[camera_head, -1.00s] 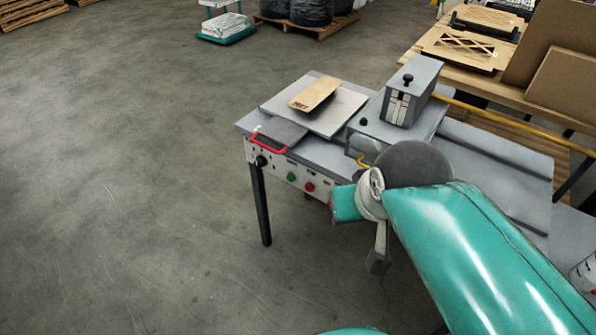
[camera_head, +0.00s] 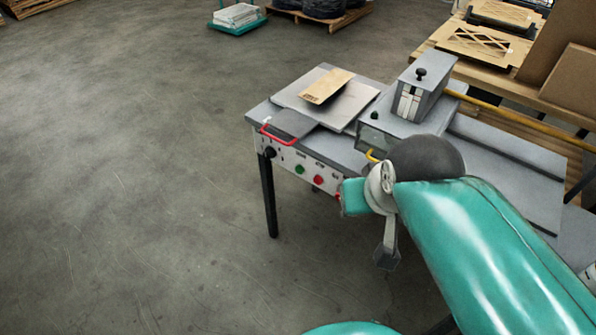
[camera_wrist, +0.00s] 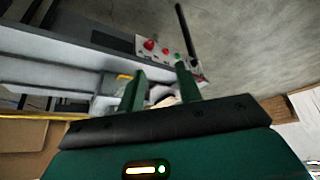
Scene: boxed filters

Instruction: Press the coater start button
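The coater bench has a white front panel (camera_head: 284,163) with a round green button (camera_head: 299,169) and a round red button (camera_head: 318,180) to its right. In the wrist view the panel is seen turned over, with the red button (camera_wrist: 149,45) left of the green button (camera_wrist: 177,56). My gripper (camera_wrist: 161,70) shows two green fingers standing apart with nothing held between them. The green button is near the right fingertip in the picture; a gap to the panel appears, but its size is unclear. In the head view my arm hides the fingers and the panel's right end.
A grey housing (camera_head: 419,88) stands behind my arm. A red handle (camera_head: 278,136) sticks out above the panel. A wooden table (camera_head: 468,60) is at the back right.

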